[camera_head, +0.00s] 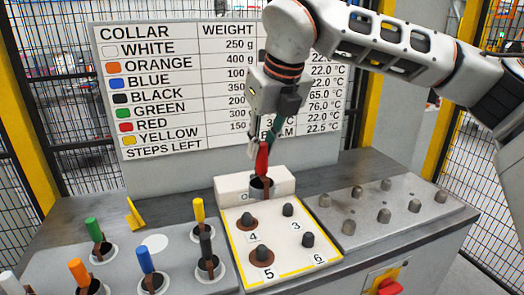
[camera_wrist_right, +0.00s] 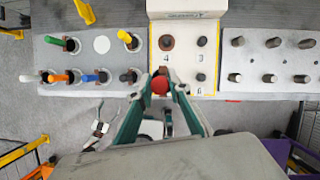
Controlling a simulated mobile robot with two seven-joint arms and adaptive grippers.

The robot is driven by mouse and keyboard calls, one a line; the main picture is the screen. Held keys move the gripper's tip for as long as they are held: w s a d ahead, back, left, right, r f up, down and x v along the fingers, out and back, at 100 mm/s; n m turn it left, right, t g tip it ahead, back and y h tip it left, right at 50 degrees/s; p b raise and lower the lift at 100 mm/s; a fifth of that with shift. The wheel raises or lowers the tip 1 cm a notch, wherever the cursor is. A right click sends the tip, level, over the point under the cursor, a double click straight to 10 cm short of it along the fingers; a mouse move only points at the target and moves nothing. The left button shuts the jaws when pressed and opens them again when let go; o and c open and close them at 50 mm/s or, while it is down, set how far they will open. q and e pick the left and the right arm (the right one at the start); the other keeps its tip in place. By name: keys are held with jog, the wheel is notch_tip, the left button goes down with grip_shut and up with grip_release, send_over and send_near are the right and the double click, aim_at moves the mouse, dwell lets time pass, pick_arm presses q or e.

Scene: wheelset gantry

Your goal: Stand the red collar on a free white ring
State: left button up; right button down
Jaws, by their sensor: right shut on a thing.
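My right gripper (camera_head: 264,140) is shut on the red collar (camera_head: 262,160) and holds it upright. In the wrist view the red top (camera_wrist_right: 160,85) shows between the two fingers (camera_wrist_right: 160,78). In the head view its brown lower part is at the dark-mouthed grey cup (camera_head: 261,188) on the white block; I cannot tell whether it is inside or just in front. A bare white ring (camera_head: 155,243) lies on the grey left plate, between the green collar (camera_head: 93,230) and the yellow collar (camera_head: 198,210); it also shows in the wrist view (camera_wrist_right: 102,44). My left gripper is not in view.
Blue (camera_head: 145,260), black (camera_head: 205,246), orange (camera_head: 78,271) and white (camera_head: 10,283) collars stand on the left plate. A yellow-bordered panel (camera_head: 290,262) has dark knobs and numbers. A grey plate with metal pegs (camera_head: 412,220) is at right. A sign board (camera_head: 175,80) stands behind.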

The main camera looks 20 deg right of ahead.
jog(key=shift+r+p, duration=1.35)
jog(key=shift+r, duration=0.65)
